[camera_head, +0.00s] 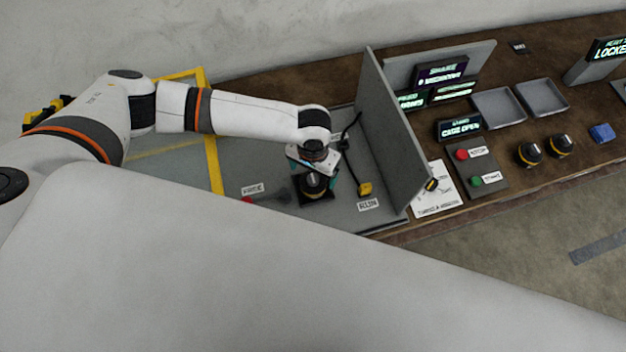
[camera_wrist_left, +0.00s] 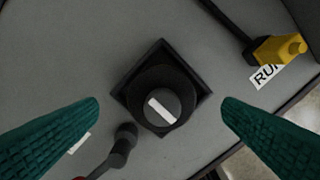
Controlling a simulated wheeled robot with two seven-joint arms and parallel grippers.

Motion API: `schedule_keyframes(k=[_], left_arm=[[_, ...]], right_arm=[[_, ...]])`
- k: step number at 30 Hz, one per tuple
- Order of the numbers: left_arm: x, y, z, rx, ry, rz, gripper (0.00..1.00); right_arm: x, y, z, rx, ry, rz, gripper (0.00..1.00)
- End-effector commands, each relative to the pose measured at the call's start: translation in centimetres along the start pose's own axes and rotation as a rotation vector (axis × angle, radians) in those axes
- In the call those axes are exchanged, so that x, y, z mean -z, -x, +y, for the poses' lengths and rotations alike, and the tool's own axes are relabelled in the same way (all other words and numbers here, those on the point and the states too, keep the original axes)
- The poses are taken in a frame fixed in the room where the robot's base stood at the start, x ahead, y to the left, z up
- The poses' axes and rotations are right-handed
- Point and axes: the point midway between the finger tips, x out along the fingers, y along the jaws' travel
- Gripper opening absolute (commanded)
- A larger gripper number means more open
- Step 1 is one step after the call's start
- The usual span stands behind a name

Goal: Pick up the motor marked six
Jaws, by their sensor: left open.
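A round black motor (camera_head: 314,186) with a lighter top sits in a square black holder on a grey plate. In the left wrist view the motor (camera_wrist_left: 158,100) shows from above, with a white bar across its grey centre and no readable number. My left gripper (camera_head: 316,178) is right over it. Its teal fingers are open in the left wrist view (camera_wrist_left: 160,104), one on each side of the motor, with no visible contact. Two more black motors, one nearer (camera_head: 529,154) and one farther right (camera_head: 560,146), stand on the brown bench. Their marks are too small to read. My right gripper is out of view.
An upright grey panel (camera_head: 392,135) stands just right of the gripper. A yellow-ended lever (camera_head: 365,189) is by the RUN label, and a red-ended lever (camera_head: 250,199) lies to the left. A "CAGE OPEN" sign (camera_head: 460,127) and two grey trays (camera_head: 499,108) are beyond the panel.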

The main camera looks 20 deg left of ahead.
Motion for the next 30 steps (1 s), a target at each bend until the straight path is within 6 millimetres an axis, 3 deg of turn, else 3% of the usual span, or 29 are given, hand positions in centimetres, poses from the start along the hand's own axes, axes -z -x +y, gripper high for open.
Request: schedule_keyframes(k=[3, 7, 16, 28, 30], left_arm=[[0.3, -1.4, -0.2, -0.003, -0.001, 0.003, 0.89], [0.2, -3.3, -0.2, -0.002, 0.0, 0.002, 0.89], [0.2, -3.9, -0.1, -0.001, 0.0, 0.0, 0.89], [0.2, -3.9, -0.1, -0.001, 0.001, 0.0, 0.24], [0.1, -3.8, -0.1, 0.0, 0.001, -0.001, 0.22]], right_arm=[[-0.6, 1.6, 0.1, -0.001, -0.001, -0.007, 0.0], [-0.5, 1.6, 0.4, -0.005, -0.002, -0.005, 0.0], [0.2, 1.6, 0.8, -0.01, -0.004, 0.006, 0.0], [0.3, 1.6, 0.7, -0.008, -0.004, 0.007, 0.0], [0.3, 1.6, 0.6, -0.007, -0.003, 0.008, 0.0]])
